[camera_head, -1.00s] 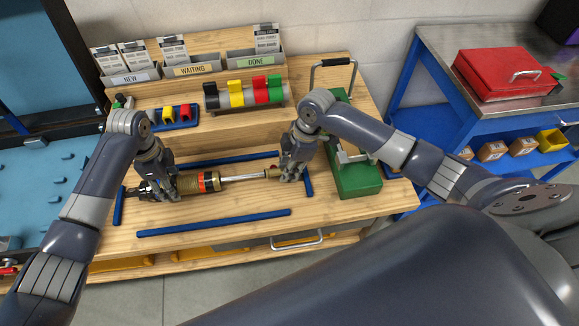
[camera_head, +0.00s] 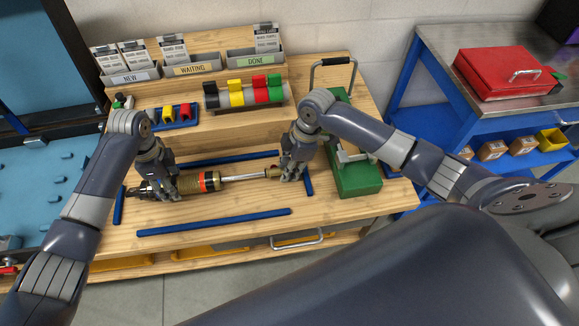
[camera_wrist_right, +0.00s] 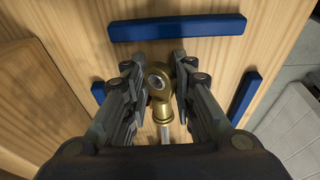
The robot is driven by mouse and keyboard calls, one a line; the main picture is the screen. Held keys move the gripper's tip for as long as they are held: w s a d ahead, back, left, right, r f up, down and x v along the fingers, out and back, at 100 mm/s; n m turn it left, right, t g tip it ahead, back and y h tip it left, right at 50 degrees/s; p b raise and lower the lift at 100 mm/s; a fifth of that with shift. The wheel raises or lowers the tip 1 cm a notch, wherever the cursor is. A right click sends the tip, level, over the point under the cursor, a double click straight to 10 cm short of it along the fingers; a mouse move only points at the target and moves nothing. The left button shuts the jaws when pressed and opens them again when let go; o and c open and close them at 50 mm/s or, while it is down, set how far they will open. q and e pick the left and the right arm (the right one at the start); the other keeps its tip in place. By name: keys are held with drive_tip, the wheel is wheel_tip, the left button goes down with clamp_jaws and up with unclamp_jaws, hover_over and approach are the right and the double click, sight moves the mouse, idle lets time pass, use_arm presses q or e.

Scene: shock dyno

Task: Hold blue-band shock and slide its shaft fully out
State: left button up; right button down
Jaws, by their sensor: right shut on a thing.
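The shock lies lengthwise on the bench between my grippers. Its ribbed bronze body (camera_head: 192,186) carries a red-orange band (camera_head: 210,181); I see no blue band on it. The bright shaft (camera_head: 243,177) shows between the body and the brass end eye. My right gripper (camera_head: 283,175) is shut on the brass end eye (camera_wrist_right: 160,82), which sits between its fingers in the right wrist view. My left gripper (camera_head: 165,190) is at the left part of the body, fingers down around it. Its grip is partly hidden, so I cannot tell if it is closed.
Blue rails (camera_head: 215,222) frame the shock's area. A green press base (camera_head: 357,178) stands close right of my right gripper. Behind are a rack of coloured clamps (camera_head: 245,92), a small blue tray (camera_head: 170,120) and labelled bins (camera_head: 193,66).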

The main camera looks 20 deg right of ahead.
use_arm(q)
drive_tip(key=shift+w+a+r, duration=0.1)
drive_tip(key=shift+a, duration=0.3)
use_arm(e)
drive_tip(key=shift+s+d+f, duration=0.15)
drive_tip(key=shift+d+f, duration=0.15)
drive_tip(key=shift+d, duration=0.05)
use_arm(q)
drive_tip(key=shift+a+f, duration=0.1)
drive_tip(key=shift+f, duration=0.2)
use_arm(e)
drive_tip(key=shift+a, duration=0.1)
drive_tip(key=c, duration=1.4)
unclamp_jaws()
drive_tip(key=shift+s, duration=0.1)
drive_tip(key=shift+o, duration=0.2)
drive_tip(key=shift+a, duration=0.1)
use_arm(q)
drive_tip(key=shift+d, duration=0.25)
use_arm(e)
drive_tip(key=shift+a, duration=0.1)
use_arm(q)
drive_tip(key=shift+d, duration=0.2)
use_arm(e)
drive_tip(key=shift+w+r, duration=0.2)
drive_tip(key=shift+r, duration=0.95)
use_arm(q)
drive_tip(key=shift+s, duration=0.2)
use_arm(e)
wheel_tip(320, 180, up, 8)
